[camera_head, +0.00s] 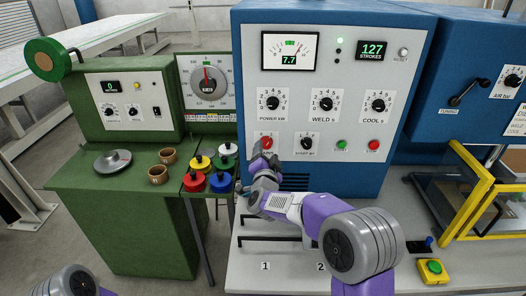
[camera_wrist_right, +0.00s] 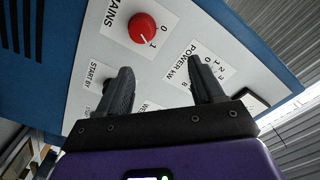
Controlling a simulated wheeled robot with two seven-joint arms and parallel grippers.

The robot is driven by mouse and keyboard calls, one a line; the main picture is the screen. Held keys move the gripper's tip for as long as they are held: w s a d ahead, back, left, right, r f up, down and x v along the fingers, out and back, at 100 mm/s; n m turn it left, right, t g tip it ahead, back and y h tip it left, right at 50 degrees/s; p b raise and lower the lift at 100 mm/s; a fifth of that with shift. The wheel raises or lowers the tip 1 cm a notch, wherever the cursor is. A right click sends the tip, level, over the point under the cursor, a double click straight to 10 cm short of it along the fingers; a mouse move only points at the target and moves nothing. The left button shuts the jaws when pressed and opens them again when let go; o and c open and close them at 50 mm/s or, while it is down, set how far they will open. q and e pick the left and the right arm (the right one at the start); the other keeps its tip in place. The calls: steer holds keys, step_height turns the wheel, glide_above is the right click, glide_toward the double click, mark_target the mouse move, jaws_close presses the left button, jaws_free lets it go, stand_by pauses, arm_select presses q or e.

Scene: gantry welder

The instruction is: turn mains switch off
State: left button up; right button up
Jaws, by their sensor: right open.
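The mains switch is a round red knob on a white plate marked MAINS, 0 and 1. In the right wrist view the mains switch (camera_wrist_right: 142,27) shows near the top, and its pale mark seems to point towards the 1. In the head view the mains switch (camera_head: 266,141) is partly hidden behind my right gripper (camera_head: 259,158). In the wrist view my right gripper (camera_wrist_right: 164,80) is open and empty, with its fingers apart. The knob lies beyond the fingertips, not between them. My left gripper is out of view.
The blue welder cabinet (camera_head: 405,30) carries the START BY knob (camera_head: 306,143), the POWER kW knob (camera_head: 272,103) and a red stop button (camera_head: 373,145) nearby. Coloured pots (camera_head: 220,181) stand on the green bench at left. A yellow frame (camera_head: 483,190) stands at right.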

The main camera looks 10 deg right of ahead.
mark_target(266, 146)
steer(key=shift+w+d+f+b, duration=0.3)
steer(key=shift+w+f, duration=0.3)
steer(key=shift+w, duration=0.8)
steer(key=shift+w+d+f+b, duration=0.15)
steer(key=shift+w+d+f, duration=0.4)
steer(key=shift+w, duration=0.85)
steer(key=shift+w+d+f+b, duration=0.25)
steer(key=shift+w+f, duration=0.45)
steer(key=shift+w, duration=0.7)
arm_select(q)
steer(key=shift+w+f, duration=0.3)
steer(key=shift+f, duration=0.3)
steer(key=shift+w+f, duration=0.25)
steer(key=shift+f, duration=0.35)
arm_select(e)
steer(key=c, duration=1.1)
steer(key=shift+o, duration=0.2)
